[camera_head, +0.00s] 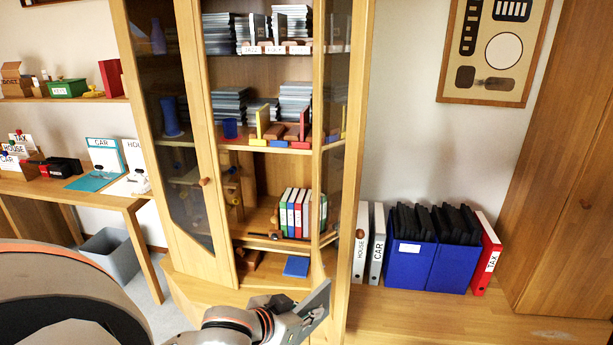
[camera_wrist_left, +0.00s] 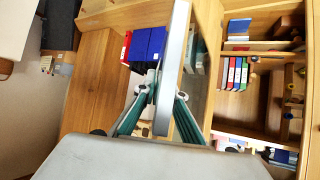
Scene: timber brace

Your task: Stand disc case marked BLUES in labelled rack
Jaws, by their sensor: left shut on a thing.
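My left gripper (camera_head: 292,322) is in front of the cabinet, low in the head view, shut on a thin grey disc case (camera_head: 317,302). The case is tilted and sticks up to the right of the fingers. In the left wrist view the same case (camera_wrist_left: 174,70) shows edge-on between the fingers (camera_wrist_left: 155,100). No marking on it can be read. The labelled rack (camera_head: 275,49) is on the cabinet's upper shelf, with small white labels along its front and cases standing in it; the labels are too small to read surely. My right gripper is not in view.
The cabinet's left glass door (camera_head: 170,120) and right glass door (camera_head: 340,130) flank its shelves. Stacked cases (camera_head: 230,105) and coloured blocks (camera_head: 290,140) fill the middle shelf, with binders (camera_head: 295,212) below. Blue boxes (camera_head: 408,262) stand to the right.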

